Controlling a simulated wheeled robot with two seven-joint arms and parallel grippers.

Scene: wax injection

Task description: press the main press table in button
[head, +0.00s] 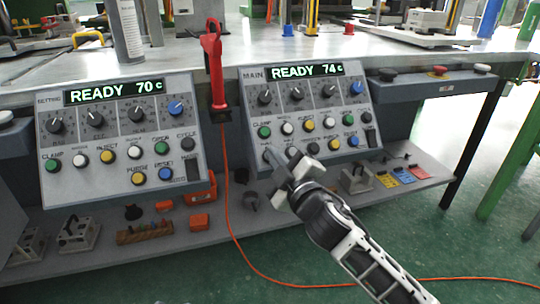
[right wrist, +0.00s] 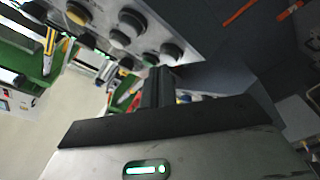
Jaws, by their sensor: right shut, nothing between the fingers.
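The main press panel (head: 305,100) is grey, with a lit display reading READY 74 c, a row of knobs and rows of coloured buttons. My right gripper (head: 270,155) is shut and empty, its tips at the lower left of this panel below the green clamp button (head: 264,131). It hides part of the lower button row; the table in label is not legible. A yellow button (head: 332,145) and a blue button (head: 348,146) show right of it. In the right wrist view the shut fingers (right wrist: 158,85) point at the panel's buttons (right wrist: 120,38). Contact cannot be told. My left gripper is out of view.
The setting panel (head: 120,125), reading READY 70 c, stands at left. A red tool (head: 213,65) with an orange cable hangs between the panels. A lower shelf (head: 100,250) holds small parts. A red button (head: 437,71) sits at right.

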